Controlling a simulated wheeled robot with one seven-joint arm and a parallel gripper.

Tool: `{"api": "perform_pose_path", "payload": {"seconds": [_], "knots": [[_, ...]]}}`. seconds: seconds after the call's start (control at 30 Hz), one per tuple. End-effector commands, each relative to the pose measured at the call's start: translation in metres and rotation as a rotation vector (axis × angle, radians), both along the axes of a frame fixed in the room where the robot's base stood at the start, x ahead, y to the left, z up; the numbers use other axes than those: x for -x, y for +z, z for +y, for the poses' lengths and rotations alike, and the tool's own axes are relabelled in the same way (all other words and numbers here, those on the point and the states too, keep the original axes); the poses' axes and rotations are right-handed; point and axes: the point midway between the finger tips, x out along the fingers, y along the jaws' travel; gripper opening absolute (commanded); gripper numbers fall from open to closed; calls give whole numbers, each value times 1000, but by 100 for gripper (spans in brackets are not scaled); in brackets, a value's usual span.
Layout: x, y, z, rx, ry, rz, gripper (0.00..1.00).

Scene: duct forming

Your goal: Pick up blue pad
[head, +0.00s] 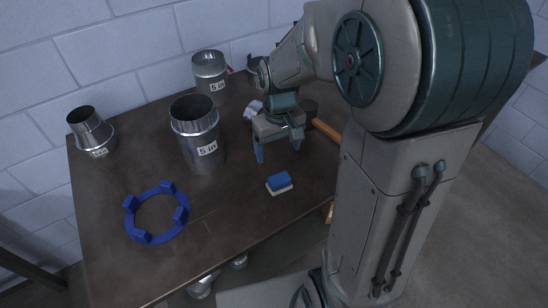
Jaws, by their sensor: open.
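The blue pad (279,181) lies on the brown table, with a pale layer showing along its lower edge. My gripper (279,154) points down with its two blue-grey fingers spread apart. It shows just above and behind the pad in the head view, with nothing between the fingers. I cannot tell the exact height of the fingertips over the table. The pad is in full view and apart from the gripper.
The table (232,205) also bears a blue ring with raised blocks (157,213), a large metal duct marked "5 in" (197,140), another duct (210,75) behind it, and a reducer (91,131). An orange handle (326,130) lies right of my gripper.

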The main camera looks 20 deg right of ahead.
Motion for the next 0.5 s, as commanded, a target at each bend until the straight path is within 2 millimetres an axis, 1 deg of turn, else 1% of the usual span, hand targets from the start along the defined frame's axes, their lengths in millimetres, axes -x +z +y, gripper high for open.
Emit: {"api": "perform_pose_path", "payload": {"seconds": [0.03,0.17,0.27,0.4,0.5], "knots": [[-4,0,0,-1,6,10,82],[-9,-9,0,-3,13,19,82],[-8,-25,-1,-3,14,24,82],[-8,-53,-1,-2,13,24,82],[-8,-70,-2,-2,13,22,82]]}}
